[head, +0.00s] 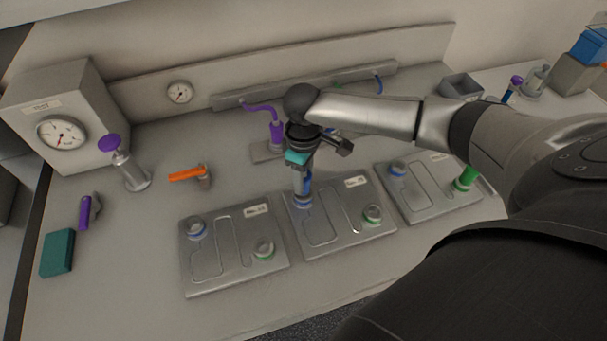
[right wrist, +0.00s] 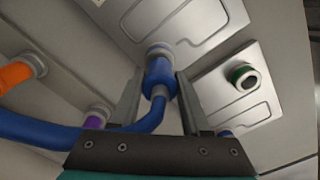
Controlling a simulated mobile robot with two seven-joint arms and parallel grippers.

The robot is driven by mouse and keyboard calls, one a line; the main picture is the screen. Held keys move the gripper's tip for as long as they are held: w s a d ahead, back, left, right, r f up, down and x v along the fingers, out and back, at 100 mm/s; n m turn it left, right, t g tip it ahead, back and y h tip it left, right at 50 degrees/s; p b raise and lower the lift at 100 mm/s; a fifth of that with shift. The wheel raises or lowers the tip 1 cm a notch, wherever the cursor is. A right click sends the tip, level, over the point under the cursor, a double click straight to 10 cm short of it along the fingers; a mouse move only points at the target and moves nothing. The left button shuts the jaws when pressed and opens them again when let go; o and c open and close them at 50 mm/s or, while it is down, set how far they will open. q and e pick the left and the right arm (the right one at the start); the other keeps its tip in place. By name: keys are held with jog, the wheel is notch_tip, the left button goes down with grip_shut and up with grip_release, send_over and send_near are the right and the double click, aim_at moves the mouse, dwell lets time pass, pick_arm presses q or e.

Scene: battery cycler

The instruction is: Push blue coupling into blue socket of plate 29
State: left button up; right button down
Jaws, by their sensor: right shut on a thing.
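My right gripper (head: 302,186) points down over the middle plate (head: 325,240), at its blue-ringed socket (head: 302,202). It is shut on the blue coupling (head: 307,184). In the right wrist view the coupling (right wrist: 159,78) sits between the two fingers, with its blue hose curving away to the left. The coupling's end meets or nearly meets the grey socket (right wrist: 159,50); I cannot tell how deep it sits. The plate's label (head: 355,182) is too small to read surely. My left gripper is not in view.
The middle plate also has a green-ringed socket (head: 373,213). A left plate (head: 215,280) and a right plate (head: 425,205) flank it; a green coupling (head: 466,178) stands on the right one. An orange-handled valve (head: 190,174) and a purple coupling (head: 277,133) stand behind.

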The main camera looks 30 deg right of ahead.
jog(key=shift+f, duration=0.35)
jog(key=shift+f, duration=0.6)
dwell(0.3)
grip_release()
dwell(0.6)
jog(key=shift+r, duration=0.15)
notch_tip(320, 180, up, 15)
jog(key=p, duration=0.1)
dwell(0.4)
